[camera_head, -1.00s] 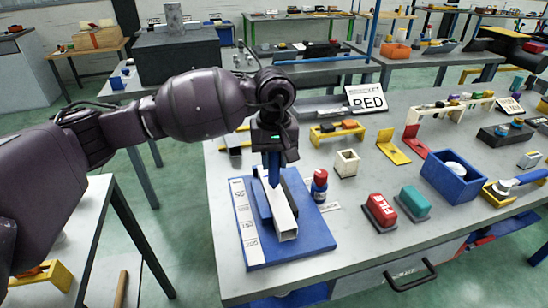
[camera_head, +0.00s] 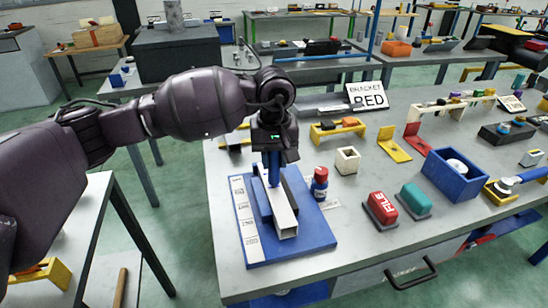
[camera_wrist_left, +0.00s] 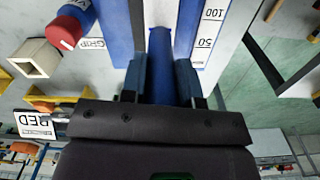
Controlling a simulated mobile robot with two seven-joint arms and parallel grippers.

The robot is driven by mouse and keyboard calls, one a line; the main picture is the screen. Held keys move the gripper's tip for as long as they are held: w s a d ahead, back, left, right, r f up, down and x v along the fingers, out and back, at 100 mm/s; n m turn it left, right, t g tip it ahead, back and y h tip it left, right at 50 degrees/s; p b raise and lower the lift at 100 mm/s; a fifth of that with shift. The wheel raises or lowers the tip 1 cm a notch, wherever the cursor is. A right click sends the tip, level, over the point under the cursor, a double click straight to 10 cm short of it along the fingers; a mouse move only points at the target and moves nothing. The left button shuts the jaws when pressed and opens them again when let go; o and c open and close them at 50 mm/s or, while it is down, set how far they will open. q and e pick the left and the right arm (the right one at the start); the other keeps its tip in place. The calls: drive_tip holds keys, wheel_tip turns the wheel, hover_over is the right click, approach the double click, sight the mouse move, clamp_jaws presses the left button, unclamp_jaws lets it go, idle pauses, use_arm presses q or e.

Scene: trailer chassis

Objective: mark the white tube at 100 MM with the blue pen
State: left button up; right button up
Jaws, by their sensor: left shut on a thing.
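The white tube (camera_head: 286,221) lies on a blue board (camera_head: 312,246), alongside a raised blue strip. A white scale (camera_head: 245,222) runs along the board's left edge. In the left wrist view the scale (camera_wrist_left: 208,30) shows 50 and 100. My left gripper (camera_head: 273,168) is shut on the blue pen (camera_wrist_left: 161,68), which points down over the far part of the tube. The pen's tip is at or just above the tube; I cannot tell whether it touches. My right gripper is not in view.
A red and blue bottle (camera_head: 319,185) stands close to the right of the tube. A white square cup (camera_head: 347,160) is behind it.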

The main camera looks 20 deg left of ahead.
use_arm(q)
drive_tip(key=shift+r+p, duration=0.35)
drive_tip(key=shift+r, duration=0.85)
drive_tip(key=shift+r+p, duration=0.55)
drive_tip(key=shift+r, duration=2.2)
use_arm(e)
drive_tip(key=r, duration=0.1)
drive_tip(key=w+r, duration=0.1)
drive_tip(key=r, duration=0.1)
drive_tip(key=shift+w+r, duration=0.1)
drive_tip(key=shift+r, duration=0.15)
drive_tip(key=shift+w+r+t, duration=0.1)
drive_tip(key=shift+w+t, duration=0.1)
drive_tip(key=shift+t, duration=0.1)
